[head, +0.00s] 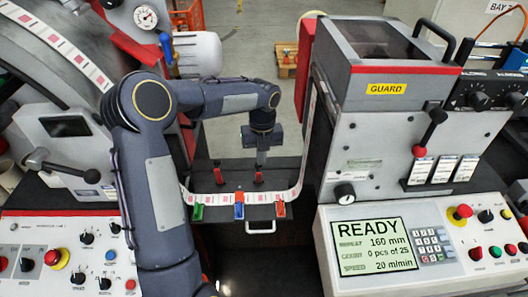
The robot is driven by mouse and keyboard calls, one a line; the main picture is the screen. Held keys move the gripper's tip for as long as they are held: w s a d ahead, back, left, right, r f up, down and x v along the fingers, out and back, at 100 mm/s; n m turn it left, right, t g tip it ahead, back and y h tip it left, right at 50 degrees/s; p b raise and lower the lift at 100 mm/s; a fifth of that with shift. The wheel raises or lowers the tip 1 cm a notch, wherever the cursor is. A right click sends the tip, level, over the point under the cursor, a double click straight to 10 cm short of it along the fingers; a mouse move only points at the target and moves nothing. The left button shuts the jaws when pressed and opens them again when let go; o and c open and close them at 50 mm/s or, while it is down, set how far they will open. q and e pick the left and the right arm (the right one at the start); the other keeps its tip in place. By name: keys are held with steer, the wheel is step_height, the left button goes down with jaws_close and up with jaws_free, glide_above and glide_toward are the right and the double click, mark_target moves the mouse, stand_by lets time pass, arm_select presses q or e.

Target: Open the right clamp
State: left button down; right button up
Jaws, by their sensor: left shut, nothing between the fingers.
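A splice table (262,225) stands between the two machine halves, with a white label strip (225,198) running across it. Two small red-handled clamps stand at the back of the table: the left clamp (218,174) and the right clamp (259,178). Both handles look roughly upright. My left gripper (262,160) points down just above the right clamp. It is shut with nothing in it. I cannot tell whether its fingertips touch the handle. My right gripper is not in view.
The guard housing (380,85) rises close on the right. A control panel with a READY display (375,245) is at front right. Another button panel (65,255) is at front left.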

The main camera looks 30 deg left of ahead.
arm_select(q)
glide_above(259, 172)
steer(key=s+d, duration=0.3)
step_height(259, 172, down, 6)
steer(key=shift+w+a+f+p, duration=0.35)
steer(key=shift+w+a+p, duration=0.2)
steer(key=shift+w, duration=0.05)
steer(key=shift+w+a+f+p, duration=0.3)
steer(key=shift+w+a+p, duration=0.25)
steer(key=shift+w+a+f, duration=0.2)
steer(key=shift+w+a, duration=0.1)
steer(key=shift+w, duration=0.05)
steer(key=shift+r, duration=0.1)
